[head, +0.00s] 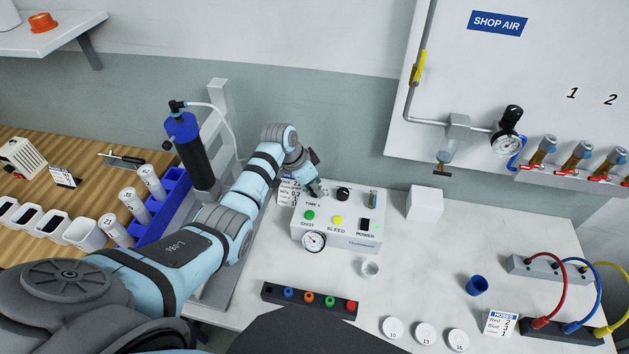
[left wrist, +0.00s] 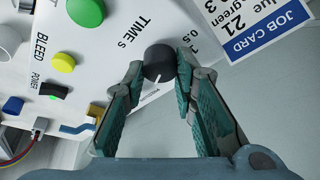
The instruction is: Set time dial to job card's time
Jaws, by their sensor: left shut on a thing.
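The white dispenser box (head: 338,232) stands on the bench in the head view. Its time dial (left wrist: 159,60) is a black knob with a white pointer line, beside the "TIME s" label in the left wrist view. My left gripper (left wrist: 160,68) is shut on this dial; it also shows at the box's back left in the head view (head: 319,190). The pointer runs toward the bottom of the wrist picture, slightly left. Scale marks, including 0.5, are partly hidden by the fingers. The job card (left wrist: 265,22) is cut off; "21" and "green 3" are readable. My right gripper is not in view.
The box also carries a second black knob (head: 344,194), a green button (head: 310,215), a yellow button (head: 337,220) and a gauge (head: 314,241). A white block (head: 425,203) stands right of it. A clear cup (head: 370,268) and a strip of coloured pieces (head: 310,300) are in front.

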